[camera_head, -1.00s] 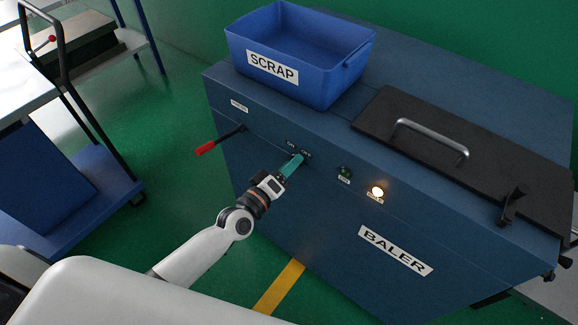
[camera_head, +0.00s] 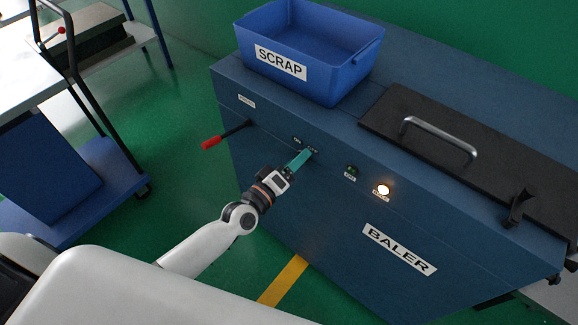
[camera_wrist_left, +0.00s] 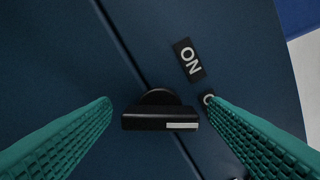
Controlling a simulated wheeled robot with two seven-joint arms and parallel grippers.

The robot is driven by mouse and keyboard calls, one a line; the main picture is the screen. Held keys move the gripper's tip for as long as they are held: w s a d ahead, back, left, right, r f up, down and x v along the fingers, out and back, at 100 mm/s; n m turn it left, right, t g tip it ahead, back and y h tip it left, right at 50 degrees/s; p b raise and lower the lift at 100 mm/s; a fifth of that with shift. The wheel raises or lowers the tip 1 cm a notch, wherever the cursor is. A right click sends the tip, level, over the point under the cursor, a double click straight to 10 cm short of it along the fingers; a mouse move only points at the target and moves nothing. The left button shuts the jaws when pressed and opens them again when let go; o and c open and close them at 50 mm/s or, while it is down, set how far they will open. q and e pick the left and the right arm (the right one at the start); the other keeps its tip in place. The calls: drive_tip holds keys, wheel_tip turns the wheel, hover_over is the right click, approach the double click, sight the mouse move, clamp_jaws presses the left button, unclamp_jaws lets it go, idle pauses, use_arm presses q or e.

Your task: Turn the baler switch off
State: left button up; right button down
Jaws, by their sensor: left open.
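The baler switch (camera_wrist_left: 150,119) is a black knob with a white mark on its bar. In the left wrist view the mark points right, below the ON label (camera_wrist_left: 189,60) and near a second label (camera_wrist_left: 208,99) mostly hidden by a finger. My left gripper (camera_head: 307,154) is at the front panel of the blue baler (camera_head: 330,215), hiding most of the switch in the head view. Its teal fingers (camera_wrist_left: 155,125) are open, one on each side of the knob, with gaps showing between. My right gripper is not in view.
A red-tipped lever (camera_head: 212,142) sticks out left of the switch. A lit lamp (camera_head: 383,190) and a dark green one (camera_head: 352,170) sit to the right. A blue SCRAP bin (camera_head: 335,85) and a black lid (camera_head: 400,130) are on top. A cart (camera_head: 95,185) stands left.

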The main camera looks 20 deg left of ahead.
use_arm(q)
drive_tip(key=b+v, duration=0.1)
drive_tip(key=v, duration=1.1)
drive_tip(key=s+a+f+m+g+y+p, duration=0.1)
drive_tip(key=s+a+f+m+g, duration=0.15)
drive_tip(key=f, duration=0.75)
drive_tip(key=s+a+f+m+g+y, duration=0.1)
drive_tip(key=s+a+f+g+y, duration=0.2)
drive_tip(key=f, duration=0.7)
drive_tip(key=s+a+f+m+g+p, duration=0.1)
drive_tip(key=s+f+m+g, duration=0.2)
drive_tip(key=f, duration=0.7)
drive_tip(key=s+f+m+g, duration=0.1)
drive_tip(key=s+f, duration=0.3)
drive_tip(key=s, duration=0.4)
drive_tip(key=s+d+f+m+g+y, duration=0.1)
drive_tip(key=s+f+g, duration=0.3)
drive_tip(key=s, duration=0.4)
drive_tip(key=s+d+f+m+g+y+p, duration=0.1)
drive_tip(key=s+f+m+g, duration=0.1)
drive_tip(key=s+f, duration=0.3)
drive_tip(key=s, duration=0.3)
drive_tip(key=shift+d+g, duration=0.1)
drive_tip(key=shift+g, duration=0.15)
